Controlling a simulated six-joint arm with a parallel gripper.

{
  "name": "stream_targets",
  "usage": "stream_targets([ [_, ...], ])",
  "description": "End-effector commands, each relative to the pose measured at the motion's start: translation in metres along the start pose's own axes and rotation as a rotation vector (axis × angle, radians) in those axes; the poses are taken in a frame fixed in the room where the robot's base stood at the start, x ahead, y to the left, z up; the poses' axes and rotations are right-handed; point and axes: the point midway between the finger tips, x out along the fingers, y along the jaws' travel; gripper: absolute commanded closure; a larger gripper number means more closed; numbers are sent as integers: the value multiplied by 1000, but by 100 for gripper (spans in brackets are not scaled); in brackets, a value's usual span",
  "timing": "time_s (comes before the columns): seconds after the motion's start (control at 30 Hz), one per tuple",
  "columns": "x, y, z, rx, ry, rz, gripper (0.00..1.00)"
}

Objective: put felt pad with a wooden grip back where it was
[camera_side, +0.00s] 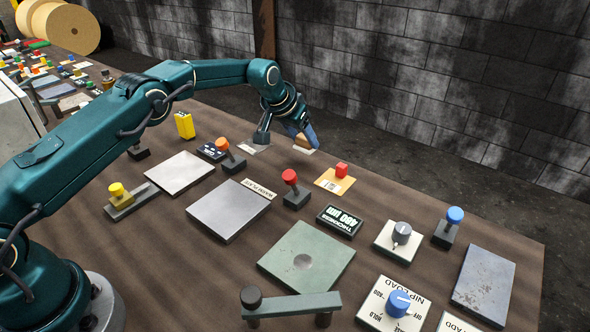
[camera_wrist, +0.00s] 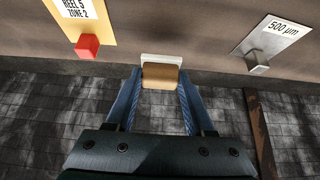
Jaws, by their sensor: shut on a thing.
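My gripper (camera_wrist: 157,98) is shut on the felt pad with a wooden grip (camera_wrist: 160,77). In the wrist view the tan wooden block sits between the two blue fingers, with a pale felt edge beyond it. In the side view my gripper (camera_side: 306,141) is near the far edge of the brown table, and the pad (camera_side: 303,149) shows partly behind the blue finger. The pad is at or just above the table top; I cannot tell whether it touches.
A yellow card with a red block (camera_side: 335,180) lies to the right of the pad in the side view. A grey block on a label marked 500 µm (camera_wrist: 258,63) is on its other side. The table's far edge and a block wall are close behind.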

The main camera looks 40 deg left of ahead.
Motion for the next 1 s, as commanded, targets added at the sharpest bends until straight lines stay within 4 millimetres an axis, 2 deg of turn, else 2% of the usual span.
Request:
stream_targets([
  [0.1, 16, 0, 12, 0, -6, 0, 98],
  [0.2, 24, 0, 17, 0, -4, 0, 98],
  [0.6, 28, 0, 19, 0, -2, 0, 98],
  [0.63, 28, 0, 19, 0, -2, 0, 39],
  [0.7, 28, 0, 19, 0, -1, 0, 16],
  [1.0, 27, 0, 18, 0, -1, 0, 16],
])
